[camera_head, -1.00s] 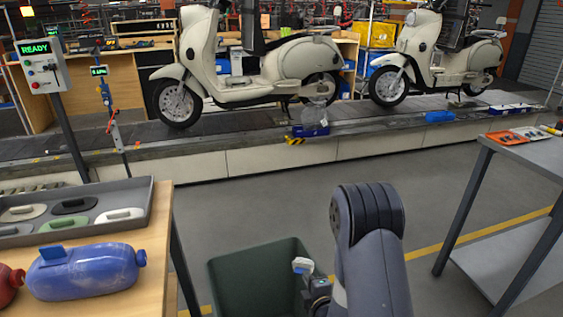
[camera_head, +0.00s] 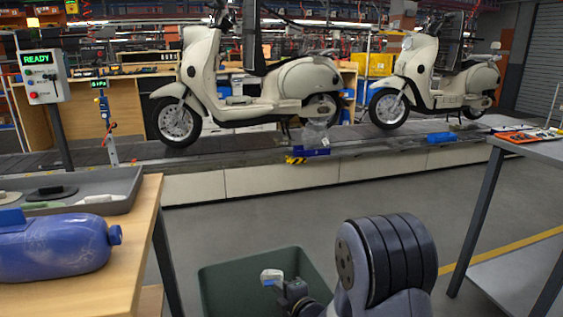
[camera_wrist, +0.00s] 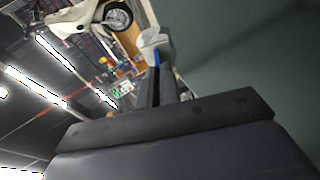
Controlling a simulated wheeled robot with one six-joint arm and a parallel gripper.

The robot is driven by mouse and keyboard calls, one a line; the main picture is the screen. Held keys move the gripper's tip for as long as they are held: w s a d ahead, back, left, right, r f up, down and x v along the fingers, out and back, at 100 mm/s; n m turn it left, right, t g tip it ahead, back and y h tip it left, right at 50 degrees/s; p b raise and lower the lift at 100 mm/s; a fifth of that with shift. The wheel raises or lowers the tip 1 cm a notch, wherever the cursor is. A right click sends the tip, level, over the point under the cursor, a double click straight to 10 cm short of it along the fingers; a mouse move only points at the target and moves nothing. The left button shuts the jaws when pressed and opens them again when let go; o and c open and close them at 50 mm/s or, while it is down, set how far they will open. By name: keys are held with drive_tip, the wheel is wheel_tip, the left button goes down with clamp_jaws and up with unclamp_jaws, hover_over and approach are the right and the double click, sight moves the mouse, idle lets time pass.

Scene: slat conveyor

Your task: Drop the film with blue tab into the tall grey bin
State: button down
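A crumpled whitish film (camera_head: 271,275) is at the tip of my gripper (camera_head: 280,285). In the wrist view the film (camera_wrist: 156,42) shows a blue tab (camera_wrist: 157,57) between the dark fingers of my gripper (camera_wrist: 160,75), which look shut on it. The bin is dark grey-green (camera_head: 216,284) and open at the top, on the floor at the bottom middle. In the head view my gripper and the film appear in front of or over its opening; the exact height is unclear. My arm hides the bin's right side. A grey-green surface (camera_wrist: 245,60) fills the wrist view's right.
A wooden table (camera_head: 135,245) at left holds a blue bottle-like container (camera_head: 55,247) and a grey tray (camera_head: 125,190). A grey table (camera_head: 535,150) stands at right. Behind, scooters (camera_head: 250,90) stand on the conveyor (camera_head: 250,185), with clear film (camera_head: 318,133) near its edge.

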drive_tip(key=shift+f+b, duration=0.85)
drive_tip(key=shift+f, duration=1.8)
drive_tip(key=c, duration=2.1)
unclamp_jaws()
drive_tip(key=o, duration=0.5)
drive_tip(key=shift+o, duration=0.2)
drive_tip(key=shift+s+d+r, duration=0.1)
drive_tip(key=p+v, duration=0.1)
drive_tip(key=v, duration=0.9)
drive_tip(key=shift+s+d+p, duration=0.2)
drive_tip(key=shift+s+p, duration=0.05)
drive_tip(key=shift+p, duration=0.1)
